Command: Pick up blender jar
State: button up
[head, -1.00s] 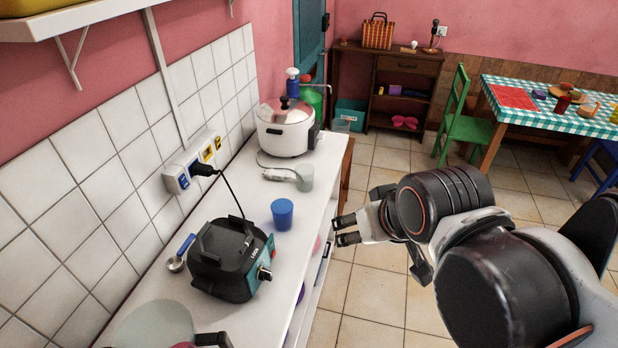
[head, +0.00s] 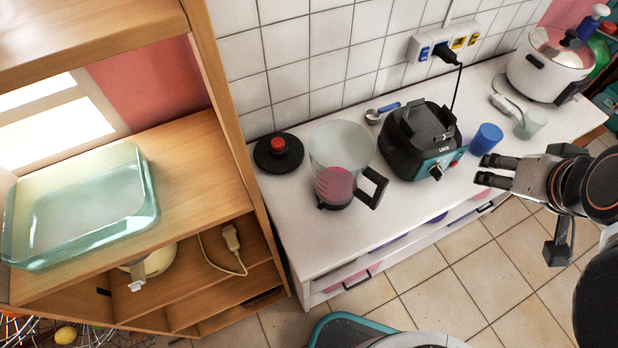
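The blender jar (head: 342,148) is a clear, wide-topped jar with a black handle on its right side and something pink inside. It stands upright on the white counter (head: 292,222), left of the black and teal blender base (head: 420,142). A round black lid with a red knob (head: 278,152) lies to the jar's left. My gripper (head: 484,170) is at the right, near the counter's front edge, to the right of the jar and apart from it. Its two dark fingers point left with a gap between them, and nothing shows between them.
A blue cup (head: 486,138) stands close to my gripper. A pale cup (head: 531,124) and a white cooker (head: 550,66) are further right. A measuring spoon (head: 383,111) lies near the wall. A wooden shelf (head: 180,165) with a glass dish (head: 82,205) stands at the left. Tiled floor lies in front.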

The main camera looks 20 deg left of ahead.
aim_at(341, 152)
jog(key=k+j+u, duration=0.1)
jog(key=u, duration=0.95)
jog(key=k+l+z, duration=0.1)
jog(key=k, duration=0.7)
jog(key=k+z, duration=0.2)
jog(key=u, duration=0.2)
jog(key=i, duration=0.05)
